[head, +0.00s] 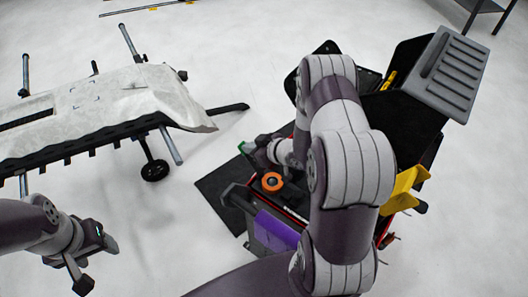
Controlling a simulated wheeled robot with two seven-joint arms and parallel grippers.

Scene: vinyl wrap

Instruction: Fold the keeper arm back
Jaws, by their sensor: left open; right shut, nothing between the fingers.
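A black cart (232,211) with red edges stands at the centre right, with a purple vinyl roll (274,231) along its near side. An orange ring-shaped part (272,182) sits on the cart behind the roll. I cannot single out the keeper arm; my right arm covers much of the cart. My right gripper (248,147) is over the cart's far left corner, beyond the orange part. It looks shut and empty, with its fingers partly hidden by its own wrist. My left gripper (96,266) is open and empty above the floor at lower left, well away from the cart.
A grey-white bumper-like panel (110,100) lies on a wheeled stand at the left, with a caster (155,170) near the cart. A grey ridged lid (450,72) and yellow brackets (402,190) are at the cart's right. Floor between stand and cart is clear.

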